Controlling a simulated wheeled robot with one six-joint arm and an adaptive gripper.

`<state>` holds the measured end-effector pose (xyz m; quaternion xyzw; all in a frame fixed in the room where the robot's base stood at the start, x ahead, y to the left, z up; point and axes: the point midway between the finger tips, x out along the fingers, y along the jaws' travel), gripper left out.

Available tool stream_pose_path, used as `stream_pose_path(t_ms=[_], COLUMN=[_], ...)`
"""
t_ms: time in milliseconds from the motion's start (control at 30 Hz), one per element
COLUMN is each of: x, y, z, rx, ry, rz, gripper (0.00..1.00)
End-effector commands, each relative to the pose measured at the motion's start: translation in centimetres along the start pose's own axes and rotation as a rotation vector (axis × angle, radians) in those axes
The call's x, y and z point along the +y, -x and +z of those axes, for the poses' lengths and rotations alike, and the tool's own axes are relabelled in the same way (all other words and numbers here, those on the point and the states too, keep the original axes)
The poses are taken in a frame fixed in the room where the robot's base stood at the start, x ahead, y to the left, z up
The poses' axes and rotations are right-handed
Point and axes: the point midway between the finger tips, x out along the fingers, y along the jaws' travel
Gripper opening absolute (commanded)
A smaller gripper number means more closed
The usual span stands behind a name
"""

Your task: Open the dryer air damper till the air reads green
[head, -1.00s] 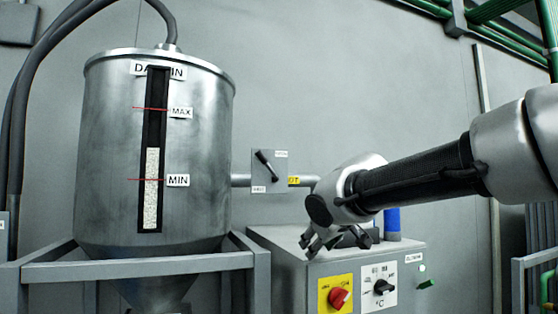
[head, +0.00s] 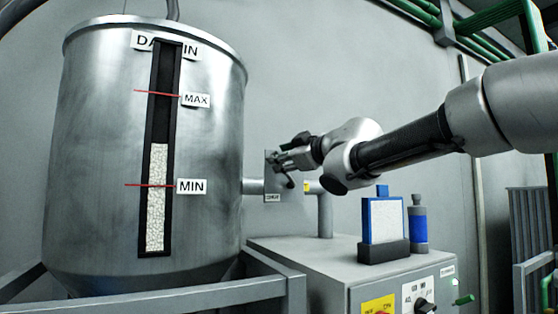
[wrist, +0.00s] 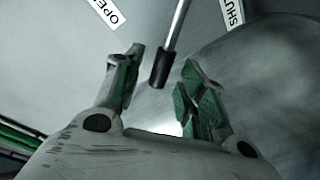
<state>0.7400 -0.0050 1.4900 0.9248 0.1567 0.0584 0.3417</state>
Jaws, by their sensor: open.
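The damper plate (head: 272,180) is fixed on the air pipe beside the steel hopper, mostly covered by my gripper in the head view. In the wrist view its lever (wrist: 174,40) is a metal rod with a black tip, reaching down between my fingers. An OPEN label (wrist: 105,12) is at upper left and a SHUT label (wrist: 232,12) at upper right. My gripper (wrist: 158,82) is open around the black tip, with visible gaps on both sides. In the head view my gripper (head: 281,158) is at the plate. I cannot make out an air reading.
The hopper (head: 90,150) with MAX and MIN marks stands left on a grey frame (head: 250,290). Below my arm, a grey cabinet (head: 290,262) carries a blue-framed panel (head: 384,220) in a black base and a blue-banded bottle (head: 418,228).

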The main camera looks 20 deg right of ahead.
Motion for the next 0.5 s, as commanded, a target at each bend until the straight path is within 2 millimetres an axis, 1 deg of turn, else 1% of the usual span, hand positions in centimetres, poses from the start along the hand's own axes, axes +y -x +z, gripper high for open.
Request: stream_pose_path(t_ms=[33, 100, 200, 300, 500], x=[-0.2, -0.1, 0.0, -0.1, 0.0], y=[-0.8, -1.7, -2.5, -2.8, -2.9], z=[0.0, 0.0, 0.0, 0.1, 0.1], rx=[-0.001, -0.001, -0.001, -0.002, -0.003], ry=[-0.002, -0.001, -0.001, -0.001, 0.000], rz=[-0.004, -0.002, -0.001, -0.001, 0.000], gripper=[0.40, 0.40, 0.40, 0.40, 0.40])
